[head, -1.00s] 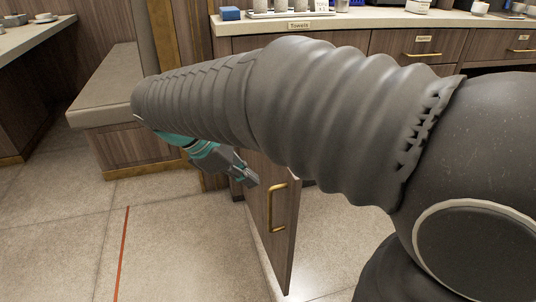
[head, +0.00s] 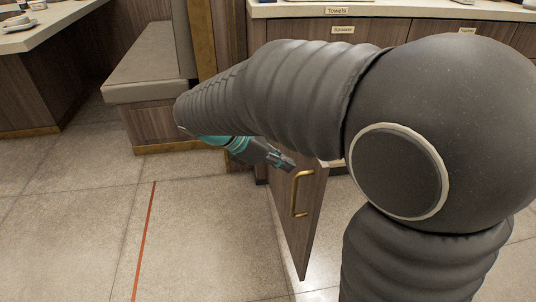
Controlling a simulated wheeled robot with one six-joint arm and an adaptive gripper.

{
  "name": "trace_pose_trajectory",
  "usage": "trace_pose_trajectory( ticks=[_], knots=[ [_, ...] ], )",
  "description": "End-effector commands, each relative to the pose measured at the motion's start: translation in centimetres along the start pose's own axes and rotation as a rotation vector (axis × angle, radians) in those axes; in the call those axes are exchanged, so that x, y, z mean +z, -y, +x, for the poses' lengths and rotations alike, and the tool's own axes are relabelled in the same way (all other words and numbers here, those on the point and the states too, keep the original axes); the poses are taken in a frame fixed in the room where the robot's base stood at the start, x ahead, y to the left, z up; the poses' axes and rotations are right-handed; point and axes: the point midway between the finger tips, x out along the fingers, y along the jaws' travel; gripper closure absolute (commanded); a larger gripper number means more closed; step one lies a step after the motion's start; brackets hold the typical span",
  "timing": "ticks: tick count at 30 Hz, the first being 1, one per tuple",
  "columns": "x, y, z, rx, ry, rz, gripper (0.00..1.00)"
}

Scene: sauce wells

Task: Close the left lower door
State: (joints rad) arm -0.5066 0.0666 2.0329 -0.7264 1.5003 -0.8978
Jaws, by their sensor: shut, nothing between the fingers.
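The left lower door (head: 308,221) is a dark wood panel standing open, swung out from the counter towards me. Its brass handle (head: 295,194) shows on the face turned to the left of the picture. My gripper (head: 290,163) is shut and empty, at the upper part of the door, just above the handle and on its left side. I cannot tell whether the fingertips touch the panel. My arm hides the hinge side and most of the cabinet opening.
The counter (head: 400,12) runs along the back, with drawers labelled Spoons (head: 343,30) and Napkins below it. A cushioned bench (head: 150,90) stands at the back left. The tiled floor (head: 215,235) left of the door is clear, with a red line (head: 145,240) on it.

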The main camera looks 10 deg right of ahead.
Motion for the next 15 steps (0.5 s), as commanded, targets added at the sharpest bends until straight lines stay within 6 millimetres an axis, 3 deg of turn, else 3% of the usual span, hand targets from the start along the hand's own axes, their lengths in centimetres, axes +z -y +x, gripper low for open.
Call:
trace_pose_trajectory(
  ticks=[6,15],
  knots=[
    [1.9,0.1,2.3,-0.001,-0.001,0.003,1.0],
    [2.8,0.0,3.1,0.0,-0.001,0.0,1.0]
  ],
)
